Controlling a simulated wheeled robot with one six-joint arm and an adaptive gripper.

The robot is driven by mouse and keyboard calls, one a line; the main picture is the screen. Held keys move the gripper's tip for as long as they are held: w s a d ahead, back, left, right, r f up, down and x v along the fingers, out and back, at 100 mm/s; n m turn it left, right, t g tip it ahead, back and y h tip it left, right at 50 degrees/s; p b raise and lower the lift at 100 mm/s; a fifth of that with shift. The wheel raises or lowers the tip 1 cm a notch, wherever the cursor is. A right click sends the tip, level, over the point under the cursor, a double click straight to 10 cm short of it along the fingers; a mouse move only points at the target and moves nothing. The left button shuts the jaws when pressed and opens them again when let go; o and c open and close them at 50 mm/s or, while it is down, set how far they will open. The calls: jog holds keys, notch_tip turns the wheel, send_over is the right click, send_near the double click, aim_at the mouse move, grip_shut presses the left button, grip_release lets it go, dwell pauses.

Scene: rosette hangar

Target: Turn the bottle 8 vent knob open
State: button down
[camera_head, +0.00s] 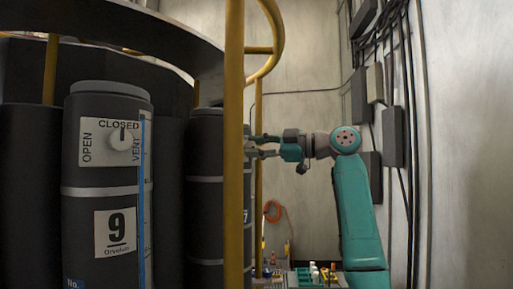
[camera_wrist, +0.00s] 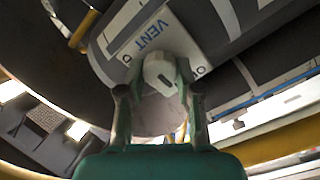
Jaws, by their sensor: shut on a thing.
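In the wrist view, a white vent knob (camera_wrist: 160,72) sits on a dark bottle (camera_wrist: 108,68) beside a white plate marked VENT (camera_wrist: 146,34). My gripper (camera_wrist: 158,92) is shut on this knob, one finger on each side. In the head view, my gripper (camera_head: 254,147) reaches left to a dark bottle (camera_head: 205,165), partly hidden by a yellow post. The knob and number on that bottle are hidden there, so I cannot read an 8. The knob's pointer direction is unclear.
Bottle 9 (camera_head: 98,180) stands at the left, its own knob (camera_head: 121,139) pointing up at CLOSED. A yellow post (camera_head: 234,180) rises in front of my gripper. Grey boxes and cables (camera_head: 393,137) line the right wall. A low table (camera_head: 292,281) with small items stands below my arm.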

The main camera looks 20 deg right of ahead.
dwell(0.4)
jog(key=c, duration=0.8)
grip_release()
jog(key=shift+o, duration=0.2)
jog(key=v, duration=1.2)
